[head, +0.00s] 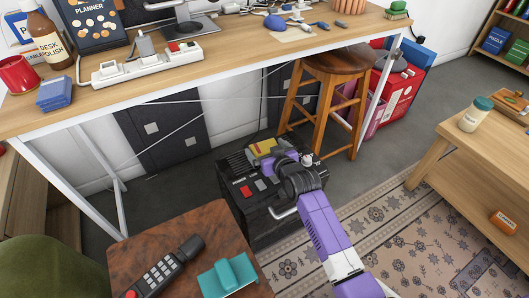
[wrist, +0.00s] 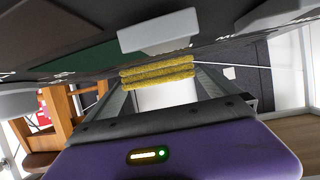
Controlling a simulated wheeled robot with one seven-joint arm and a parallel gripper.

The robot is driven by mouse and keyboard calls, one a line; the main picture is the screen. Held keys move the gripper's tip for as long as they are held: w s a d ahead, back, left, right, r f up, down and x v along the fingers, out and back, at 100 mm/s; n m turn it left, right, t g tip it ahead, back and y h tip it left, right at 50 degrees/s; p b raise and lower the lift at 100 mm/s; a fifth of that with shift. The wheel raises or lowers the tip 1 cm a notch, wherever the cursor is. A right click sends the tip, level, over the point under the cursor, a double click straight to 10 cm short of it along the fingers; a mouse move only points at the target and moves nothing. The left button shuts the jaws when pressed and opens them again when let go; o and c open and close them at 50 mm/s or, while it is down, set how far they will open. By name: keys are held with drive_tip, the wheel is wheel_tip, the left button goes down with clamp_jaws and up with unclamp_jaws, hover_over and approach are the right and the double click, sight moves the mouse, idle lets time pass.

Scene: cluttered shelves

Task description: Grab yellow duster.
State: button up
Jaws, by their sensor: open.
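The yellow duster (wrist: 158,75) shows in the wrist view as fuzzy yellow rolls, ahead of my gripper and roughly centred between its fingers. In the head view a yellow patch (head: 263,146), seemingly the duster, lies at the top of a black box under the desk, partly hidden by my gripper. My purple and grey gripper (head: 270,162) is over that box, close to the yellow patch. Its jaws are open. Whether the fingers touch the duster cannot be told.
The black box (head: 262,226) with red and grey patches stands under the desk (head: 225,70). A wooden stool (head: 340,64) is behind it on the right. Patterned rug (head: 410,235) lies right.

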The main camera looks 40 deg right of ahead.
drive_tip(key=c, duration=1.1)
